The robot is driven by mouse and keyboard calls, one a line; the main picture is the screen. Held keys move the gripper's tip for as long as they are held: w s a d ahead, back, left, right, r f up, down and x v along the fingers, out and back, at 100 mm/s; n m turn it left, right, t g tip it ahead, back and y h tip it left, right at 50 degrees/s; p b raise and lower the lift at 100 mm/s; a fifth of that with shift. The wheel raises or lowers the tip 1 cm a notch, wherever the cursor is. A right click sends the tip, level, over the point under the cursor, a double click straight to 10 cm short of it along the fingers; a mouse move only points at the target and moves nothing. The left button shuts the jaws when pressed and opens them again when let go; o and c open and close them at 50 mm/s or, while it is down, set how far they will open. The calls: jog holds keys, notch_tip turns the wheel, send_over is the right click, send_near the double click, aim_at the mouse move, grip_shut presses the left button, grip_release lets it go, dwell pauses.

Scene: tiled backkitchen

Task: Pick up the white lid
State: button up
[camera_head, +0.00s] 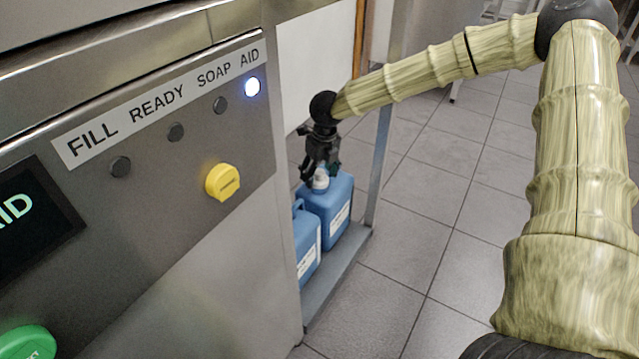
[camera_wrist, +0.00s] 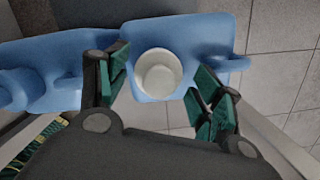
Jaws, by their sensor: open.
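The white lid (camera_wrist: 158,74) sits on top of a blue jug (camera_wrist: 219,33). In the wrist view it shows as a round cap between the fingers of my gripper (camera_wrist: 161,92). The fingers are open, one on each side of the lid, with a gap visible on both sides. In the head view my gripper (camera_head: 321,172) points down over the blue jug (camera_head: 338,205), and the white lid (camera_head: 320,183) is partly hidden behind the fingers.
A second blue jug (camera_head: 306,245) stands beside the first on a low metal shelf (camera_head: 341,271). A steel machine with a yellow knob (camera_head: 222,182) is at the left. A metal post (camera_head: 381,150) stands right of the jugs. The tiled floor (camera_head: 440,200) beyond is clear.

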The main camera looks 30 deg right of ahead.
jog(key=shift+r, duration=0.1)
jog(key=c, duration=0.8)
jog(key=shift+c, duration=1)
jog(key=shift+s, duration=0.1)
jog(key=shift+c, duration=0.6)
